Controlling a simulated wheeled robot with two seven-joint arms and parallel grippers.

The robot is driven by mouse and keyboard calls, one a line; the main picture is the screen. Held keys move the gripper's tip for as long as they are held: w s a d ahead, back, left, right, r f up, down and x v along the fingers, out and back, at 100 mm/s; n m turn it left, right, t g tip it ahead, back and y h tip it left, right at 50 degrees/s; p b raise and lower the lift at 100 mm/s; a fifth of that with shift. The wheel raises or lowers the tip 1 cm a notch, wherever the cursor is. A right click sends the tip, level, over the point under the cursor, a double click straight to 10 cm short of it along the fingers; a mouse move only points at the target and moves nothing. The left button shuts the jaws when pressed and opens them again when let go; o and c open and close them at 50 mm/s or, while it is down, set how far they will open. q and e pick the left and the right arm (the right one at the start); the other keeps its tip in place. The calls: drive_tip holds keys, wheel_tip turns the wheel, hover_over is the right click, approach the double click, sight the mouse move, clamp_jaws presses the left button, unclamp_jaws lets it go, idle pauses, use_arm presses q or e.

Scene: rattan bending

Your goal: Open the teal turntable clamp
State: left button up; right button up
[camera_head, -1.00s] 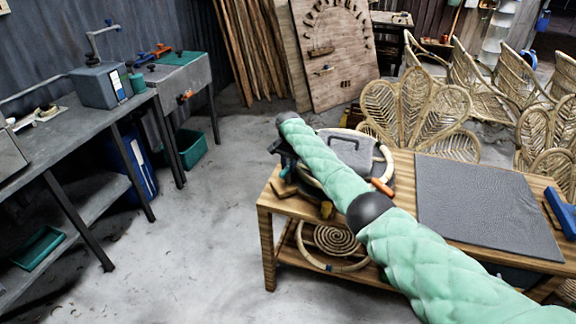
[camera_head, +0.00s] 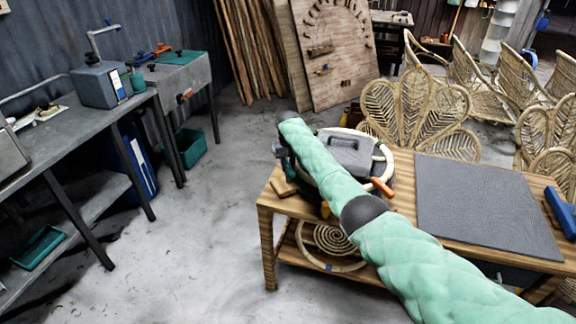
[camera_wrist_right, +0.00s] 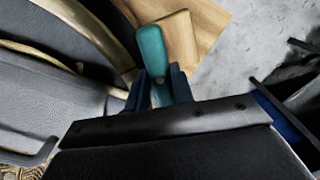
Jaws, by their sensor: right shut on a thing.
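The teal clamp handle (camera_wrist_right: 152,48) stands between the fingers of my right gripper (camera_wrist_right: 158,88) in the right wrist view, and the gripper is shut on it. In the head view, my green-sleeved right arm reaches over the turntable (camera_head: 380,158), and the right gripper (camera_head: 284,155) is at its left edge, partly hidden by the arm. A grey piece with a handle (camera_head: 350,150) is on top of the turntable. My left gripper is not in view.
The turntable stands on a wooden table (camera_head: 268,215) with a dark grey mat (camera_head: 485,208) on its right. An orange handle (camera_head: 382,187) is at the turntable's front right. A rattan spiral (camera_head: 332,238) lies on the lower shelf. The floor left of the table is clear.

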drive_tip(key=shift+r+n, duration=0.1)
drive_tip(key=shift+n, duration=0.8)
drive_tip(key=o, duration=0.7)
drive_tip(key=shift+c, duration=0.2)
drive_tip(key=o, duration=0.3)
drive_tip(key=shift+r, duration=0.4)
drive_tip(key=shift+r+b, duration=0.45)
drive_tip(key=shift+r, duration=0.15)
wheel_tip(320, 180, up, 5)
drive_tip(key=shift+f+b, duration=0.2)
drive_tip(key=shift+b, duration=0.5)
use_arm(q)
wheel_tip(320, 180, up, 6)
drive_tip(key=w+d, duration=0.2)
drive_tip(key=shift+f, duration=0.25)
use_arm(e)
drive_tip(key=shift+r, duration=0.55)
